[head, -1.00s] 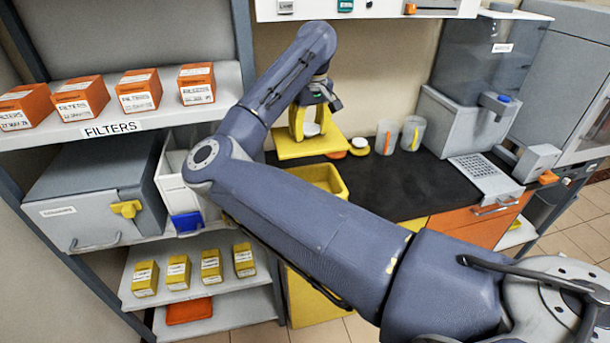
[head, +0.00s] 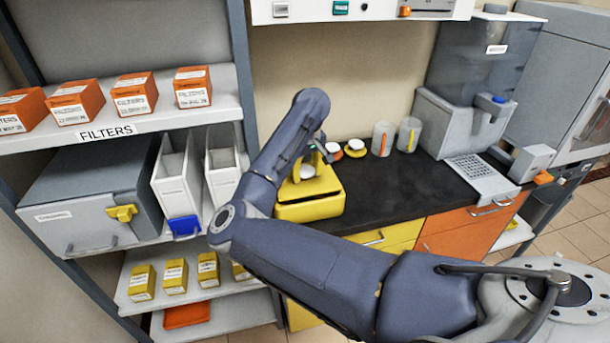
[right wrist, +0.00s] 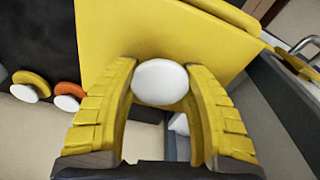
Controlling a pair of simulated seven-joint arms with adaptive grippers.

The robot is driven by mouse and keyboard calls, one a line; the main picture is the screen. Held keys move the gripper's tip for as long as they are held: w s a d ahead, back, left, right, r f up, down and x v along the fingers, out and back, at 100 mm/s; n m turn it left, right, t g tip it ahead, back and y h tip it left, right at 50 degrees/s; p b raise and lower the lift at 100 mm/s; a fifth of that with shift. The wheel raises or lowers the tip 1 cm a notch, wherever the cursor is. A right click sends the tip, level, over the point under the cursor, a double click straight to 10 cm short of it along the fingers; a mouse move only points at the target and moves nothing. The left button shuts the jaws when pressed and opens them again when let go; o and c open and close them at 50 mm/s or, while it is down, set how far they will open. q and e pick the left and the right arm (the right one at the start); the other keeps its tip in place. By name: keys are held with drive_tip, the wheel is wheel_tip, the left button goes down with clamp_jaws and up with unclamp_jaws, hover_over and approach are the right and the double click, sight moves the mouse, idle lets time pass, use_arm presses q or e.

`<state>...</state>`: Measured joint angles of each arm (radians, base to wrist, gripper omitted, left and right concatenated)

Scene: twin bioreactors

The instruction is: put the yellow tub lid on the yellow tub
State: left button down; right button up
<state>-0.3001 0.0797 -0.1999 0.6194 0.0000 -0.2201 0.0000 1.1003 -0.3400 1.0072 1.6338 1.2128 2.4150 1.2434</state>
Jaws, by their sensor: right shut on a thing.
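The yellow tub (head: 312,211) stands at the left end of the dark counter. The yellow tub lid (head: 325,184), a flat plate with a white knob (right wrist: 160,82), lies level over the tub's top and covers its opening. I cannot tell whether it rests fully on the rim or sits slightly above it. My right gripper (head: 306,173) points down at the lid, its yellow fingers shut on the knob. In the right wrist view the knob sits between the fingertips, with the lid (right wrist: 165,35) behind it. My left gripper is not in view.
Small round lids, one orange (head: 355,151), and two cups (head: 382,138) stand behind the tub. A dispenser (head: 470,120) stands at the right. A shelf with filter boxes (head: 132,95) and white bins (head: 178,180) is at the left. The dark counter (head: 415,190) is clear in the middle.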

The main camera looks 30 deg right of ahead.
sight(308, 173)
drive_tip(key=shift+f, duration=0.6)
drive_tip(key=shift+f, duration=0.15)
drive_tip(key=o, duration=1.2)
drive_tip(key=shift+o, duration=0.2)
wheel_tip(308, 173, up, 12)
drive_tip(key=s, duration=0.1)
drive_tip(key=shift+s, duration=0.25)
